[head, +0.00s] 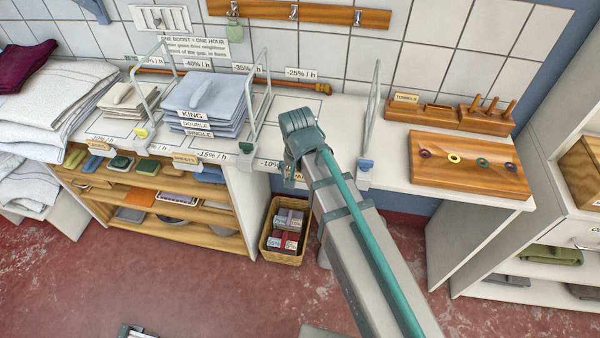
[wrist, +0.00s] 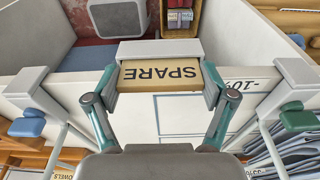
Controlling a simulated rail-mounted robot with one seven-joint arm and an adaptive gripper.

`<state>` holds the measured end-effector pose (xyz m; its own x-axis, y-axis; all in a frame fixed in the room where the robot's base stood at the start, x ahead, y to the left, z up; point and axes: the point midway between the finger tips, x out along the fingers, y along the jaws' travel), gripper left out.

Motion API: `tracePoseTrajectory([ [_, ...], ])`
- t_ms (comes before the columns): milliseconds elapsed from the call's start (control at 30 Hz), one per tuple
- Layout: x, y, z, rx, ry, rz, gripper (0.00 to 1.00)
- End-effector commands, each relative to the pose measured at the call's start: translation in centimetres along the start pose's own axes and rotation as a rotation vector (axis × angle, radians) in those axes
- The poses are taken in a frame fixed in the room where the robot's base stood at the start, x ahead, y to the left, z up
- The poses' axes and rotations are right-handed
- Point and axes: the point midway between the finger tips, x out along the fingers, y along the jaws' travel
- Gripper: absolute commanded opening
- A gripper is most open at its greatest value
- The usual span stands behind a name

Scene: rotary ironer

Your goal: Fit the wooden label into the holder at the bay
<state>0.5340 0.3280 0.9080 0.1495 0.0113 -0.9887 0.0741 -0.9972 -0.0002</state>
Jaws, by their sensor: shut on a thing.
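The wooden label (wrist: 160,74) reads SPARE and spans between my gripper's fingertips (wrist: 160,86) in the wrist view. My gripper is shut on its two ends. A pale grey holder (wrist: 160,48) on the counter's front edge lies directly along the label's far side; I cannot tell whether the label is seated in it. In the head view my gripper (head: 292,176) is at the counter's front edge, at the bay right of the folded linen. There the wrist hides the holder and most of the label.
Wire dividers (head: 372,105) flank the bay, with a blue clip (wrist: 28,124) on one side. Folded linen (head: 203,95) is stacked left. A basket of boxes (head: 285,232) stands below.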

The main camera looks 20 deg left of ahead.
Motion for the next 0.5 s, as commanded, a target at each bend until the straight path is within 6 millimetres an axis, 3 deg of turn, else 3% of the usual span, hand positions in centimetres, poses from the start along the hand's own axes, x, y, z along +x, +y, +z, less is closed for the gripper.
tracePoseTrajectory([
  [33,0.23,0.01,0.05,0.0,0.0,0.0,0.6],
  [67,0.14,0.0,0.03,0.0,0.0,0.0,0.87],
  [133,0.12,0.0,0.03,0.0,0.0,0.0,0.99],
  [500,0.0,0.0,0.0,0.0,0.0,0.0,1.0],
])
